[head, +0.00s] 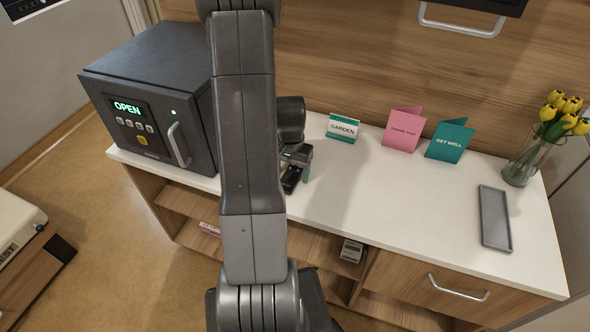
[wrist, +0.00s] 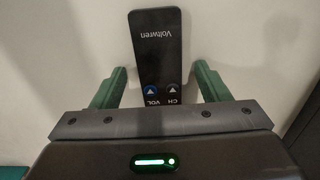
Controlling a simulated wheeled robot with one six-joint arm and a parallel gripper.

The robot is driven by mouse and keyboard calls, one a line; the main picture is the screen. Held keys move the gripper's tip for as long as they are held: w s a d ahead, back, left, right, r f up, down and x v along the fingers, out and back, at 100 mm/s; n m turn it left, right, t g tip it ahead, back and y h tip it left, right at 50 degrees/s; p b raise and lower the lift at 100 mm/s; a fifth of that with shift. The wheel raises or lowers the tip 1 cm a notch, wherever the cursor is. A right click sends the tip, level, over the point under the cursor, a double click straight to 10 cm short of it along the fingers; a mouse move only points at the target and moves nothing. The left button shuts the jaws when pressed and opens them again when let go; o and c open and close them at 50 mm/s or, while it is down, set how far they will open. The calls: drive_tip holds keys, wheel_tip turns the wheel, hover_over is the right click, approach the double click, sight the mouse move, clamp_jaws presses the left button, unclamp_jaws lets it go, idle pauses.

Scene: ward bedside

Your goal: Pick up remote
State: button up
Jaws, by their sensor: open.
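The remote (wrist: 155,48) is a flat black slab with "Voltwren" lettering and CH and VOL keys. It lies on the white countertop, and in the wrist view it reaches in between the two green fingers of my gripper (wrist: 158,86). The fingers are open, with a gap on each side of the remote. The near end of the remote is hidden behind the gripper body. In the head view my gripper (head: 297,174) is low over the counter, with the dark remote (head: 290,180) partly visible beneath it; my arm hides much around it.
A dark safe (head: 150,95) showing "OPEN" stands left on the white counter (head: 390,215). A "GARDEN" sign (head: 342,128), a pink card (head: 403,130) and a teal card (head: 449,141) stand at the back. A grey tray (head: 495,218) and tulip vase (head: 520,165) are right. The counter's middle is clear.

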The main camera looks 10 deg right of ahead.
drive_tip(key=shift+c, duration=0.2)
drive_tip(key=c, duration=1.1)
